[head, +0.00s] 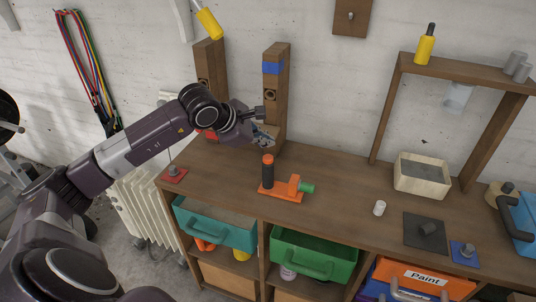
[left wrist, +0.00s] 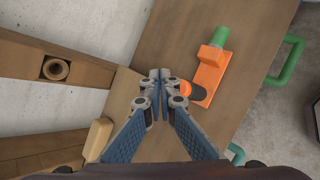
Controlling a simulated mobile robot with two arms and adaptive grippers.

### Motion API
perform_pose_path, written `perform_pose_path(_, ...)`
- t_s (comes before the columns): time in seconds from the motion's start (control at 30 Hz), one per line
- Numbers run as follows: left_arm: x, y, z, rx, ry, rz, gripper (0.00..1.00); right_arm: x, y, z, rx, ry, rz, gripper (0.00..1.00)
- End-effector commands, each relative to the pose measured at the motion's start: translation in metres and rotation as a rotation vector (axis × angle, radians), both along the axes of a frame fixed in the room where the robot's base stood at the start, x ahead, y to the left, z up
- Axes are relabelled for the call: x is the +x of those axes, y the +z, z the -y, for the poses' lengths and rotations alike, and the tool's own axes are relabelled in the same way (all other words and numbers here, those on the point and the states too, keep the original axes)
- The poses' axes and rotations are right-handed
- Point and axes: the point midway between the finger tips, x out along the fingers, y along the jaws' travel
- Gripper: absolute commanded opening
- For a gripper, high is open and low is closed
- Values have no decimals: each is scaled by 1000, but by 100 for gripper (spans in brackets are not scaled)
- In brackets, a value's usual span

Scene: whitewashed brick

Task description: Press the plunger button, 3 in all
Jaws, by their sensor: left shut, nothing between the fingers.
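The plunger device has an orange base (head: 283,194) on the wooden bench, with an upright black cylinder (head: 267,175) topped by an orange cap (head: 268,158) and a green end piece (head: 307,187) on its right. In the left wrist view the orange cap (left wrist: 186,87) lies just right of my fingertips, with the orange base (left wrist: 212,72) beyond. My left gripper (head: 268,140) is shut and empty, above and slightly behind the cap, apart from it as far as I can tell. It also shows in the left wrist view (left wrist: 160,75). My right gripper is not in view.
Two wooden posts (head: 276,90) stand at the bench's back, close to my left gripper. A red plate with a rod (head: 174,175) lies at the left end.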

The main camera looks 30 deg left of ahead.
Motion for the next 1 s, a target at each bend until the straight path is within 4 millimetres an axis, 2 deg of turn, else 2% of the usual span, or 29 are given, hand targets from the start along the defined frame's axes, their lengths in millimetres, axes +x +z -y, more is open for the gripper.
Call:
perform_pose_path(0.03, 0, 8, 0, 1, 0, 1, 0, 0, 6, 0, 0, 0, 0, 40)
perform_pose_path(0.23, 0, 26, 0, 2, 0, 0, 0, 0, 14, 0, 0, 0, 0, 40)
perform_pose_path(1.0, 0, 26, 0, 1, 1, -1, 0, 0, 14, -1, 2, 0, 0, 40)
